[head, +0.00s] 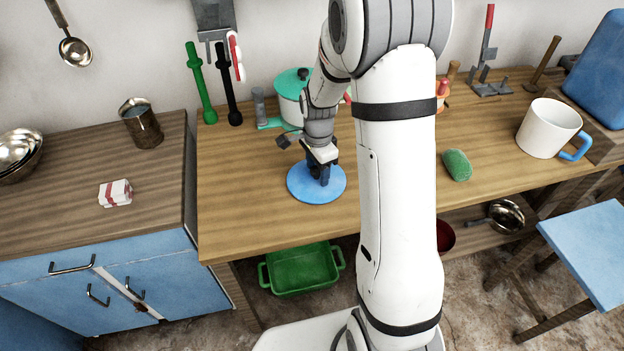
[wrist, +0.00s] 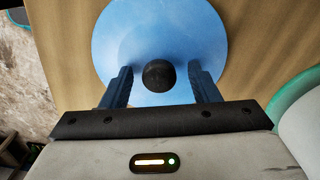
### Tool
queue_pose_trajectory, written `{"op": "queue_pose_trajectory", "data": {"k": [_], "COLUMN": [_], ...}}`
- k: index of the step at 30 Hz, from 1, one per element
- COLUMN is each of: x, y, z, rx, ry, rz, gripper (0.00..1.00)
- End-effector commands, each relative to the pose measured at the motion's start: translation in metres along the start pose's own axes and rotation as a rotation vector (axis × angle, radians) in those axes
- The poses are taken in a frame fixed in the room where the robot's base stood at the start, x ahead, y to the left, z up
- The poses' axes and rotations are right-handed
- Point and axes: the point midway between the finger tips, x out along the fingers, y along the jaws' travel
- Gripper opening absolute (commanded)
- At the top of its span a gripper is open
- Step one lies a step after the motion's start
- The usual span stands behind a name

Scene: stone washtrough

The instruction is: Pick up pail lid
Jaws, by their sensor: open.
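The pail lid is a flat blue disc (head: 312,191) lying on the wooden table, near its front edge in the head view. It also shows in the wrist view (wrist: 160,30), with a round black knob (wrist: 159,75) at its middle. My gripper (head: 322,178) points down over the lid in the head view and hides the knob there. In the wrist view my gripper (wrist: 161,83) is open, with one finger on each side of the knob and a gap on both sides. I cannot tell whether the fingertips touch the lid.
A teal-lidded pot (head: 291,92) stands just behind my gripper on the table (head: 240,215). A green sponge (head: 457,165) and a white mug (head: 548,128) are to the right. A green basin (head: 301,270) sits below the table. The table left of the lid is clear.

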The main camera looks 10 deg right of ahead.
Motion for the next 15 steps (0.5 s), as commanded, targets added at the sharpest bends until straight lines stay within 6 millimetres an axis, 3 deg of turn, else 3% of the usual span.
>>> {"op": "queue_pose_trajectory", "data": {"k": [7, 15], "x": [0.0026, 0.0023], "y": [0.0002, 0.0002], "z": [-0.0002, -0.0005], "rx": [0.0, 0.001], "ry": [0.0, 0.0], "rz": [0.0, 0.0], "gripper": [0.55, 0.34]}}
